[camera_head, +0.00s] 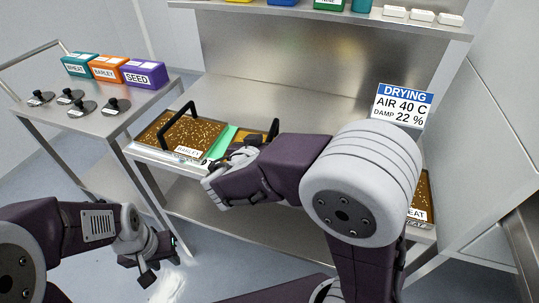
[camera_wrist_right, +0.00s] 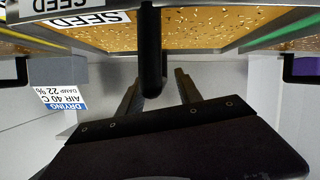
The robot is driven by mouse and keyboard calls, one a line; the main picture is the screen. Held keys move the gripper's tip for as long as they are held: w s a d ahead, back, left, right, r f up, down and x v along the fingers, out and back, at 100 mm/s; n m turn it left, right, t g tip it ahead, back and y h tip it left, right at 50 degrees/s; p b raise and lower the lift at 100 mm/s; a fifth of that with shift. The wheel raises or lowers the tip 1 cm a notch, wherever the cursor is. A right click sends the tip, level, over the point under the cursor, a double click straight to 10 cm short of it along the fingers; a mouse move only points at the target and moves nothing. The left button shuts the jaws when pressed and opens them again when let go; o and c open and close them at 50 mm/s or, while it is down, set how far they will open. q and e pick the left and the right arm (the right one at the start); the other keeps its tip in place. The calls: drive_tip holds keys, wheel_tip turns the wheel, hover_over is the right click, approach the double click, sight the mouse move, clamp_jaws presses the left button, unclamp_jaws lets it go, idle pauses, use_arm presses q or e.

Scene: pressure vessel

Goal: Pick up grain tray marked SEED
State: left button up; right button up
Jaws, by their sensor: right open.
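The SEED tray shows at the top of the right wrist view, with golden grain and an upside-down SEED label (camera_wrist_right: 92,18). Its black handle (camera_wrist_right: 151,50) runs down the picture between the fingers of my right gripper (camera_wrist_right: 157,82), which is open. I cannot tell whether either finger touches it. In the head view my right gripper (camera_head: 212,186) and forearm hide most of this tray; part of a black handle (camera_head: 273,129) shows behind them. My left gripper (camera_head: 164,260) is open and empty, low over the floor at the left.
The BARLEY tray (camera_head: 160,140) lies left, beside a green strip (camera_head: 222,142). A tray labelled "EAT" (camera_head: 422,190) is partly hidden at right. A side cart (camera_head: 140,108) holds WHEAT, BARLEY and SEED boxes and several black knobbed discs. A drying sign (camera_head: 403,105) stands behind; a shelf hangs above.

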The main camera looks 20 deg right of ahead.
clamp_jaws()
drive_tip(key=shift+r, duration=0.1)
idle(1.2)
